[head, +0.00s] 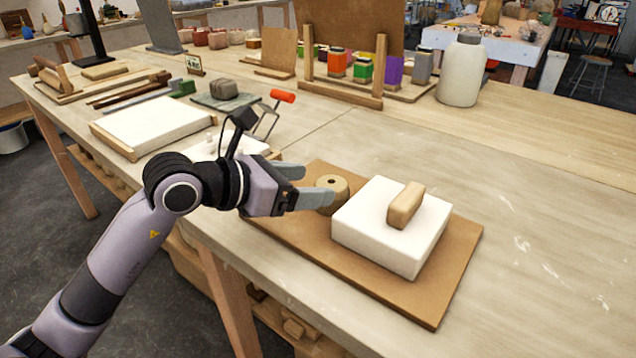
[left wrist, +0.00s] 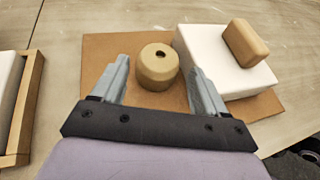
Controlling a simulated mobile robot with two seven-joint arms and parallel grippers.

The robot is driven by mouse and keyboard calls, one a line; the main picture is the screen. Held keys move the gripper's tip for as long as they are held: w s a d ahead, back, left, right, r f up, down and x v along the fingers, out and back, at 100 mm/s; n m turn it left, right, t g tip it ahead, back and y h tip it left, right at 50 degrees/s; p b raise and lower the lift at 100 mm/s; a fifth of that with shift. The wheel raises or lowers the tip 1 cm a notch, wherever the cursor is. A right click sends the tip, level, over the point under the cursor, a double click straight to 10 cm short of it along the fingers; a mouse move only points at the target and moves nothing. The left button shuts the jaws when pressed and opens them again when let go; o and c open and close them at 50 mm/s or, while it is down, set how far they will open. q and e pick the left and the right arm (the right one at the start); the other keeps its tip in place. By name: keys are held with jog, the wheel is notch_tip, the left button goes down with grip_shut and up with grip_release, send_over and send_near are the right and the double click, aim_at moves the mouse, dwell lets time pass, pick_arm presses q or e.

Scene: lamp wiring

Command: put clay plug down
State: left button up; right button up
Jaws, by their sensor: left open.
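A round tan clay piece with a dark hole in its top, likely the clay plug (head: 333,192), stands upright on a brown board (head: 455,255). It also shows in the left wrist view (left wrist: 157,70). My left gripper (head: 303,186) is open, its fingers pointing at the plug. In the left wrist view the two fingertips (left wrist: 158,70) lie either side of the plug, with visible gaps. The plug rests on the board close to a white block (head: 385,235). My right gripper is in neither view.
A tan rounded bar (head: 405,205) lies on the white block. A white slab in a wooden frame (head: 150,125) lies at the left. A white jar (head: 462,70) and a wooden rack with coloured containers (head: 345,80) stand behind. The table's right side is clear.

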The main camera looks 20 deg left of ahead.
pick_arm(q)
jog(key=v, duration=0.8)
jog(key=shift+s+b, duration=0.15)
jog(key=shift+b, duration=0.2)
jog(key=shift+a+r, duration=0.1)
jog(key=shift+r, duration=0.05)
